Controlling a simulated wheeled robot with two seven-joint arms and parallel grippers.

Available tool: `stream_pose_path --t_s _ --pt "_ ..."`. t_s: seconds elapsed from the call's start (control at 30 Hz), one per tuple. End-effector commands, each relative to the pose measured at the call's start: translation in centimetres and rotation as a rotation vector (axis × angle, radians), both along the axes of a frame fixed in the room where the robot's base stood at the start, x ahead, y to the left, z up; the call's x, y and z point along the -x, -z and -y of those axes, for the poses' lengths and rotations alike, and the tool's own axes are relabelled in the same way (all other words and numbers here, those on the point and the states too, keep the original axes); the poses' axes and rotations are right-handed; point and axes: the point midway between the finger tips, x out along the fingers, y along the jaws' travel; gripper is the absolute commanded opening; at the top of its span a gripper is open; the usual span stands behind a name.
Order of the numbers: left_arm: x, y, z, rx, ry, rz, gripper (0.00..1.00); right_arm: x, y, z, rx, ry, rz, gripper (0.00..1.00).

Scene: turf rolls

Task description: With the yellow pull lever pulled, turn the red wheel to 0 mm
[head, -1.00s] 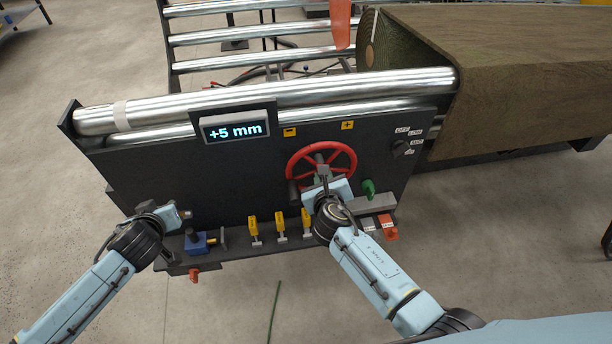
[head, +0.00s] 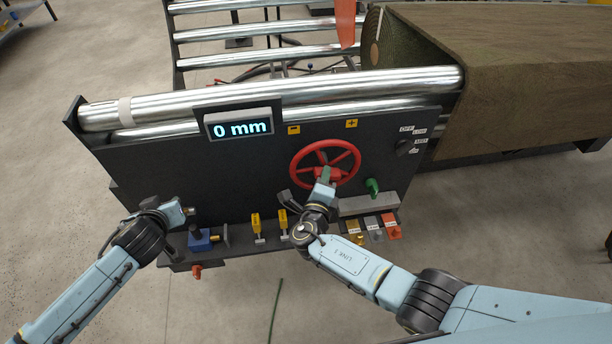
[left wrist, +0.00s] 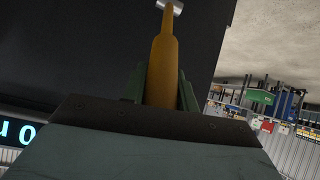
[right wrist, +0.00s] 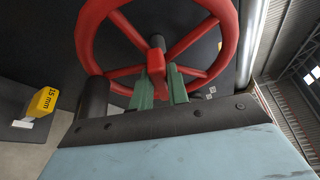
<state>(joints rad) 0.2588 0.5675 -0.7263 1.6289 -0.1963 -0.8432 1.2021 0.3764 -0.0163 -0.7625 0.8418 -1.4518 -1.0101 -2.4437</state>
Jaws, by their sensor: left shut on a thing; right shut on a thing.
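The red wheel (head: 325,147) is on the dark panel; it also fills the upper part of the right wrist view (right wrist: 228,35). My right gripper (head: 325,180) is shut on a red part at the wheel's lower middle, seen between the fingers (right wrist: 158,92). My left gripper (head: 186,209) is at the panel's left side. In the left wrist view its fingers (left wrist: 160,90) are shut on the yellow pull lever (left wrist: 162,65), whose far end meets a metal piece. The lever is mostly hidden in the head view. The display (head: 240,127) reads 0 mm.
Yellow blocks (head: 256,224) stand on the ledge beside a blue piece (head: 200,239). A green handle (head: 373,187) is right of the wheel, above coloured tags (head: 391,227). A dark knob (head: 404,147) is at the panel's right. Metal rollers (head: 270,93) run behind.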

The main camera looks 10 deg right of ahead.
Motion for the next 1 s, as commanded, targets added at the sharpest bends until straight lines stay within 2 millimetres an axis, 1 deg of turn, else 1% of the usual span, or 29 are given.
stream_pose_path --t_s 0.03,0.2,0.5,0.7,1.0 --pt "0.27 0.44 -0.32 -0.006 -0.006 -0.011 0.00 0.06 0.30 -0.19 0.045 -0.004 -0.007 0.00" --pt "0.26 0.41 -0.38 -0.007 -0.006 -0.011 0.00 0.07 0.47 -0.27 0.188 -0.005 -0.008 0.00" --pt "0.21 0.36 -0.53 -0.009 -0.009 -0.010 0.00 0.10 0.82 -0.35 0.368 -0.006 -0.011 0.00" --pt "0.18 0.32 -0.62 -0.011 -0.010 -0.009 0.00 0.12 0.88 -0.38 0.426 -0.008 -0.011 0.00" --pt "0.12 0.26 -0.75 -0.013 -0.012 -0.007 0.00 0.18 0.90 -0.41 0.451 -0.011 -0.011 0.00"
